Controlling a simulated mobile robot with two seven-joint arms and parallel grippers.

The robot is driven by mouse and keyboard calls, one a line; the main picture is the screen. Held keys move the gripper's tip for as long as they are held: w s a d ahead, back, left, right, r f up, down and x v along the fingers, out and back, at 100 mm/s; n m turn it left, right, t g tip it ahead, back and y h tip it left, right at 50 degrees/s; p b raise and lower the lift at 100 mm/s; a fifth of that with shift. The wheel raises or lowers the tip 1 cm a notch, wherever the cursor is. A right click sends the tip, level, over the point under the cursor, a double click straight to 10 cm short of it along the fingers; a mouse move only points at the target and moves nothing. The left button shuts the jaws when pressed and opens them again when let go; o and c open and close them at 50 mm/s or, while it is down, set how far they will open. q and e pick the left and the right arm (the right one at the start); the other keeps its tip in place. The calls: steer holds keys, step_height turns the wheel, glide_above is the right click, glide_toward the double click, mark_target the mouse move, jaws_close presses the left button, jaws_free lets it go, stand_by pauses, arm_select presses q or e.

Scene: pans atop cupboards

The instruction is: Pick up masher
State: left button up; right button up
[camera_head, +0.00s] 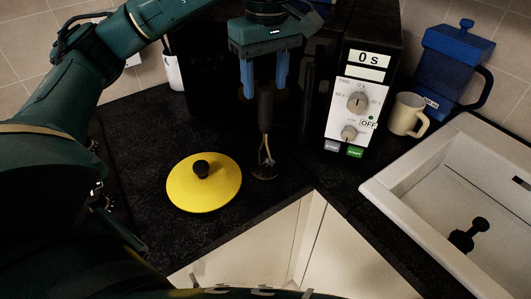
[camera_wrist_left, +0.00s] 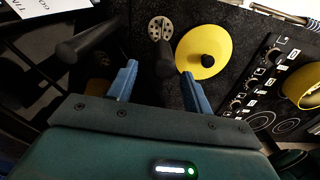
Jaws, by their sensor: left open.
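The masher has a dark upright handle (camera_head: 265,108) and thin metal wires running down to a round foot on the black counter. In the left wrist view its handle (camera_wrist_left: 164,62) points toward the camera, with the perforated round plate beyond it. My left gripper (camera_head: 264,88) is above the masher, pointing down, its two blue fingers apart. The fingers are on either side of the upper handle, and in the left wrist view the open gripper (camera_wrist_left: 159,70) shows gaps on both sides of it. My right gripper is not in view.
A yellow lid (camera_head: 204,185) with a black knob lies left of the masher. A microwave (camera_head: 357,100) stands close on the right, then a cream mug (camera_head: 407,114), a blue press pot (camera_head: 455,62) and a sink (camera_head: 400,190). A stove panel (camera_wrist_left: 262,85) shows in the wrist view.

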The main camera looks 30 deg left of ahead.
mark_target(264, 104)
arm_select(q)
steer(key=shift+s+f+p, duration=0.15)
steer(key=shift+f+p, duration=0.15)
steer(key=shift+f, duration=1.05)
steer(key=shift+s+f+p, duration=0.15)
steer(key=shift+f+p, duration=0.15)
steer(key=shift+f, duration=1)
steer(key=c, duration=1.1)
